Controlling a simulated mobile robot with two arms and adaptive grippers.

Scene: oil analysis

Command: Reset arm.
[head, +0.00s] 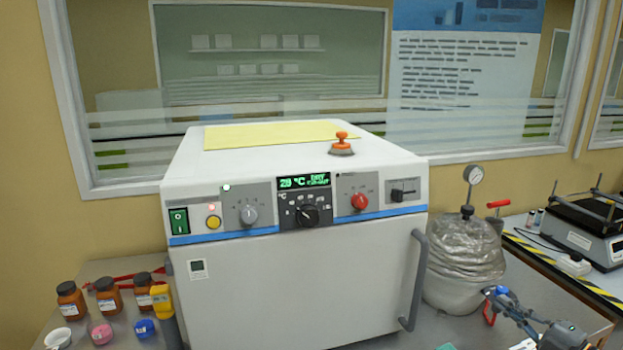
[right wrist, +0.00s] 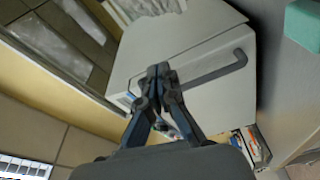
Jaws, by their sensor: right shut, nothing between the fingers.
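My right gripper (head: 497,293) shows at the lower right of the head view, in front of the bag-covered white vessel and to the right of the oven. In the right wrist view its fingers (right wrist: 158,72) are together and hold nothing. The white oven (head: 290,290) fills the middle of the head view with its door closed; its front and handle (right wrist: 225,68) also show beyond the fingers in the right wrist view. My left gripper is not in view.
A white vessel (head: 450,292) under a clear bag, with a gauge (head: 473,175) above it, stands right of the oven. Brown bottles (head: 107,296) and small pots stand at the left. A black-topped instrument (head: 590,225) is at the far right, beyond yellow-black tape.

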